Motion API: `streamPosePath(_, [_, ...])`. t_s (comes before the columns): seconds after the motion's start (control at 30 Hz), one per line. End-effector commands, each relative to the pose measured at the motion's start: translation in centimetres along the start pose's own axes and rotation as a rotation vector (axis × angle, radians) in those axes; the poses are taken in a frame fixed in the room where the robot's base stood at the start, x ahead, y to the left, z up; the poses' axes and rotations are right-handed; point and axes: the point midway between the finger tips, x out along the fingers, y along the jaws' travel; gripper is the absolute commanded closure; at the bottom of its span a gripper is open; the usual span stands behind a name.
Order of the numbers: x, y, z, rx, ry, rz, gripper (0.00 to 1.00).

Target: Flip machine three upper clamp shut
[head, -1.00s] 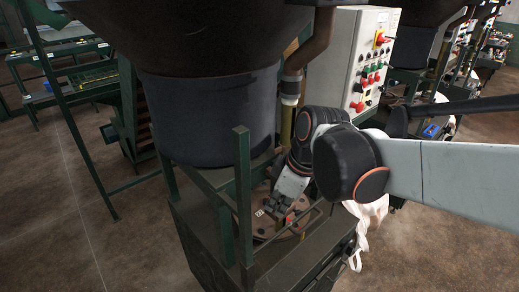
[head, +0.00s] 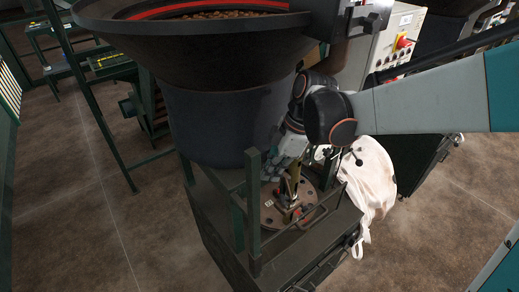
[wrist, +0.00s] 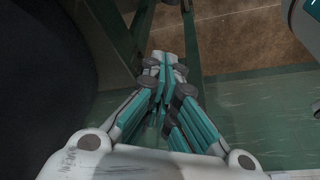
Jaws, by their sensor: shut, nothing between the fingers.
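The machine nearest me has a round brown plate (head: 314,206) with bolt holes on its dark top. A small clamp (head: 289,201) with a yellowish post and a red part stands on this plate. I cannot tell whether the clamp is open or shut. My gripper (head: 274,172) is above the plate, just beside the clamp, partly hidden against the dark hopper. In the wrist view, my gripper (wrist: 165,62) has its teal and grey fingers together and holds nothing. The clamp does not show clearly in the wrist view.
A large dark hopper (head: 215,120) stands close to the left of my arm. Green frame posts (head: 253,205) rise in front of the plate. A white bag (head: 366,185) hangs at the right side of the machine. A control box (head: 400,35) stands behind. Brown floor is open at left.

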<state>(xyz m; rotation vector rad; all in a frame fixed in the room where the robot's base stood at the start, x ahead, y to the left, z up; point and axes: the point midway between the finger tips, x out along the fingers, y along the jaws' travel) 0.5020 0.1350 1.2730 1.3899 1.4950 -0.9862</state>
Motion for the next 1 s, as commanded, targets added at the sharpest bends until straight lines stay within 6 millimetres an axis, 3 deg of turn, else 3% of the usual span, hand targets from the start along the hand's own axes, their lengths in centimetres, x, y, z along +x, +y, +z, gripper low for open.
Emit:
streamPosePath(0.23, [0.2,-0.1,0.0,0.000,0.000,0.000,1.00])
streamPosePath(0.37, [1.4,0.0,0.0,-0.001,0.000,0.000,1.00])
streamPosePath(0.83, [10.2,0.0,0.0,0.000,0.000,0.001,1.00])
streamPosePath(1.0, [9.1,0.0,2.3,0.005,-0.001,0.001,1.00])
